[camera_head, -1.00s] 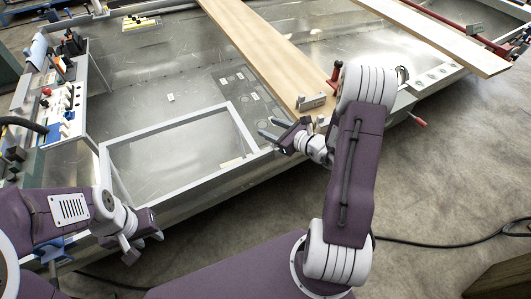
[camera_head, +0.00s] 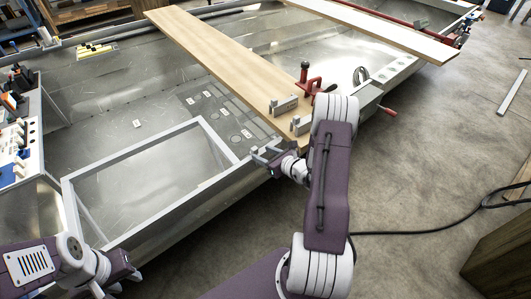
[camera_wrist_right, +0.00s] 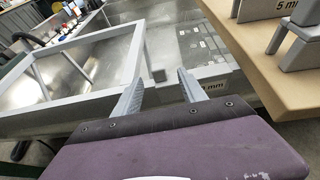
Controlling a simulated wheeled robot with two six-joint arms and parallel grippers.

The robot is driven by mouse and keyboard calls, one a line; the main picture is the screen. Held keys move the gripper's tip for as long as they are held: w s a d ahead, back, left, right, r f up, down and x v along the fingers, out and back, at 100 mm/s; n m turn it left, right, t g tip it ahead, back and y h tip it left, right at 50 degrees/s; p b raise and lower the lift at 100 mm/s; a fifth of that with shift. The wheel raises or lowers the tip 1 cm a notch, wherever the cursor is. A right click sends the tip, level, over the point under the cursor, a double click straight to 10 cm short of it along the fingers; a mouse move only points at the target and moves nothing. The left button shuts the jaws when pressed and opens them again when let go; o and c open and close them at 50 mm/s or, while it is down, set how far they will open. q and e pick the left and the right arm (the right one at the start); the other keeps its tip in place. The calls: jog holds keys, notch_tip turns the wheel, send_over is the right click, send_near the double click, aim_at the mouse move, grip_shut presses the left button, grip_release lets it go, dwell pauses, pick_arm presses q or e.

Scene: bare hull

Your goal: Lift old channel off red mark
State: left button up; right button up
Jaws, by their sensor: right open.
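My right gripper (camera_head: 266,157) is open and empty over the hull's near edge, close to the end of a wooden plank; its two fingers stand apart in the right wrist view (camera_wrist_right: 159,92). Two small grey metal pieces, one farther (camera_head: 284,104) and one nearer (camera_head: 300,125), sit on the plank's near end. I cannot tell whether either is the old channel. No red mark can be made out. My left gripper (camera_head: 124,281) is low at the left, by the hull's near side, and its jaw opening is unclear.
The wooden plank (camera_head: 215,58) crosses the bare metal hull (camera_head: 110,110). A red-handled clamp (camera_head: 311,82) stands by its near end. A grey rectangular frame (camera_head: 150,150) lies left of my right gripper. A black cable (camera_head: 420,232) and a crate (camera_head: 505,245) are on the floor at right.

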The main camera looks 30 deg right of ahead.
aim_at(256, 150)
jog(key=b+x, duration=0.1)
jog(key=x, duration=0.4)
jog(key=shift+w+a+r, duration=0.1)
jog(key=shift+w+a, duration=0.05)
jog(key=shift+r, duration=0.1)
grip_shut()
notch_tip(256, 150, up, 10)
jog(key=p, duration=0.2)
jog(key=shift+p, duration=0.4)
